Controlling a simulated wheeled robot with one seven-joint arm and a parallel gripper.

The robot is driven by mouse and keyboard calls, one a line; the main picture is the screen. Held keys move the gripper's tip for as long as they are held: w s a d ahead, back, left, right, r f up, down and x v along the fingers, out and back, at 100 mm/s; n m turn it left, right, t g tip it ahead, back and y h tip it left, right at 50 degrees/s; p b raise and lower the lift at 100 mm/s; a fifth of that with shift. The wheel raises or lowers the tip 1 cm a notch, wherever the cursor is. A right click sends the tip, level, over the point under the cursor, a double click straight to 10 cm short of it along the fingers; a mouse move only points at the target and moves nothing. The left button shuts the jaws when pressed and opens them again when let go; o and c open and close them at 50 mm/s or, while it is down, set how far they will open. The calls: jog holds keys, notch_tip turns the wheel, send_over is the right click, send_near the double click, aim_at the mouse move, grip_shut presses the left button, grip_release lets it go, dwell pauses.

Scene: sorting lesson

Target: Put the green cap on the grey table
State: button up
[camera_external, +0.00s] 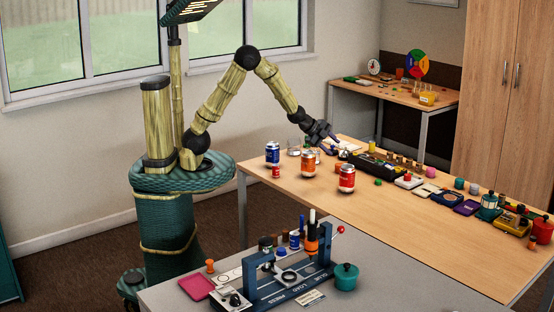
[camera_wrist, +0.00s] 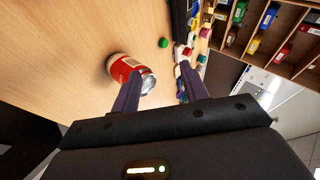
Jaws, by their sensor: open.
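The small green cap (camera_external: 378,181) lies on the wooden table, to the right of a red can. In the wrist view the green cap (camera_wrist: 163,42) shows ahead of the fingers, on bare wood. My gripper (camera_external: 326,136) is held above the wooden table near its far left part, left of and behind the cap. In the wrist view its two fingers (camera_wrist: 160,88) are apart with nothing gripped between them. The grey table (camera_external: 410,288) stands in front, with a press on it.
Cans, including a red can (camera_external: 347,178) and an orange can (camera_external: 309,163), stand left of the cap. The red can (camera_wrist: 125,68) appears beyond the left finger. Many small items line the wooden table's back edge. The blue press (camera_external: 290,285) and a teal pot (camera_external: 345,277) occupy the grey table; its right part is clear.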

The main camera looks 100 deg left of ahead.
jog(key=s+d+n+g+h, duration=0.1)
jog(key=s+d+n+g, duration=0.2)
jog(key=s+d+n, duration=0.2)
jog(key=s+d+n+g+h, duration=0.2)
jog(key=s+d, duration=0.9)
jog(key=s, duration=0.8)
jog(key=n+g, duration=0.1)
jog(key=n, duration=0.1)
jog(key=shift+n, duration=0.4)
jog(key=shift+o, duration=0.7)
jog(key=shift+r, duration=0.15)
